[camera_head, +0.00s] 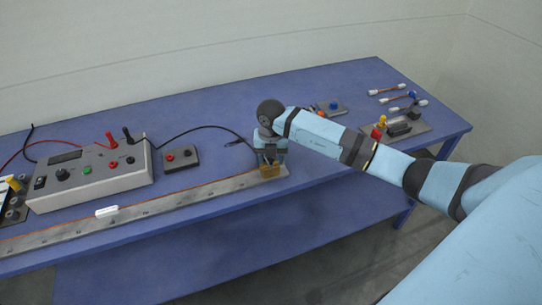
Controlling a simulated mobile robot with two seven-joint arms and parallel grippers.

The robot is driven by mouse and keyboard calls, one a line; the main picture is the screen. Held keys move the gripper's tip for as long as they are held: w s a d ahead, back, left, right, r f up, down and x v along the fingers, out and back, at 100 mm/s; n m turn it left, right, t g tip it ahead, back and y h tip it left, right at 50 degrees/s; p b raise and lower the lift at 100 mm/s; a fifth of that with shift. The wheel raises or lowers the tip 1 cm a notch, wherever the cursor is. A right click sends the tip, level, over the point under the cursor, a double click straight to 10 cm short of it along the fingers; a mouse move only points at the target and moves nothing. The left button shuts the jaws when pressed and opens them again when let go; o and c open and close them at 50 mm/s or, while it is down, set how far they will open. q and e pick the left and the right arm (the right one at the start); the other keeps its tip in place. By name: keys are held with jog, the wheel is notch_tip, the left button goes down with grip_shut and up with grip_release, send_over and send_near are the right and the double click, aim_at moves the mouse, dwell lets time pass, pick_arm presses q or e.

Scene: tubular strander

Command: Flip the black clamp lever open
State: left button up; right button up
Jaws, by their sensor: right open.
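My right arm reaches in from the right across the table. My right gripper (269,161) points down over a small brass-coloured block (270,171) at the right end of a long metal rail (190,194). The gripper is open, with its fingers close to the block; I cannot tell whether they touch it. I cannot make out a black clamp lever for certain at this end; the gripper and wrist hide part of the area. My left gripper is not in view.
A grey power box (92,175) with knobs and leads stands left. A plate with red, yellow and black parts (400,130) and several short leads (398,106) lie right.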

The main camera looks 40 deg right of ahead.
jog(key=shift+c, duration=0.4)
grip_shut()
